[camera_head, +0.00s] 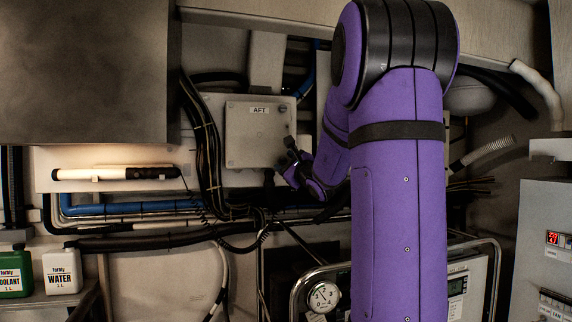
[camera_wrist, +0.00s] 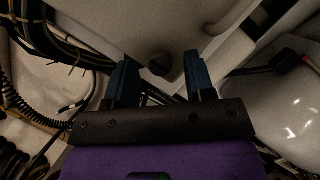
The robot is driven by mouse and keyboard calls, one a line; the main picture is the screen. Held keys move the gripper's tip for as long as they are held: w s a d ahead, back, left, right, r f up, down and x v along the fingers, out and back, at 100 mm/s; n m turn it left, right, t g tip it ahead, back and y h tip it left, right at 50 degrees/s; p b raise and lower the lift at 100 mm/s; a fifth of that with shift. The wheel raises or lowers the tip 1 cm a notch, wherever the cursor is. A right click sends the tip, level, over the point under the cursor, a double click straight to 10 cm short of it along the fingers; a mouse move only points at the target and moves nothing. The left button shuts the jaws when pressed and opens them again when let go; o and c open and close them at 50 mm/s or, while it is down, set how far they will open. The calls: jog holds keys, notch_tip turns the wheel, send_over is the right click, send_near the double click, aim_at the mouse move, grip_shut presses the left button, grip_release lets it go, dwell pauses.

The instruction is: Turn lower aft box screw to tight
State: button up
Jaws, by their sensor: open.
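The aft box (camera_head: 259,133) is a pale grey cover labelled AFT, fixed on the back wall in the head view. Its upper screw (camera_head: 283,108) shows at the top right corner. The lower screw is hidden behind my gripper (camera_head: 290,150) in the head view. In the wrist view the lower screw (camera_wrist: 160,64) is a dark round head at the box's lower corner. My gripper (camera_wrist: 162,76) is open, with one blue-grey finger on each side of the screw head. I cannot tell whether the fingers touch it.
Black cables (camera_head: 205,140) run down left of the box, and blue and black pipes (camera_head: 130,208) run below it. A gauge (camera_head: 323,297) and a metal tube frame stand lower right. White and green bottles (camera_head: 62,271) stand at the left.

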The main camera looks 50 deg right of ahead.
jog(key=v, duration=1)
jog(key=shift+s, duration=0.15)
jog(key=shift+f, duration=0.15)
jog(key=a+f+n+g+y, duration=0.35)
jog(key=a+n+y, duration=0.4)
jog(key=a, duration=0.55)
jog(key=a+f+n+g+y, duration=0.2)
jog(key=a+n+g+y, duration=0.35)
jog(key=a, duration=0.75)
jog(key=s+a+f+n+g+h, duration=0.2)
jog(key=s+a+f+n+h, duration=0.1)
jog(key=s+n, duration=0.4)
jog(key=s+a+f+n+g+h, duration=0.3)
jog(key=s+f+n+h, duration=0.1)
jog(key=s+n, duration=0.4)
jog(key=shift+s+a+f+n+g, duration=0.15)
jog(key=shift+a+f+n+g, duration=0.2)
jog(key=shift+f+n, duration=0.6)
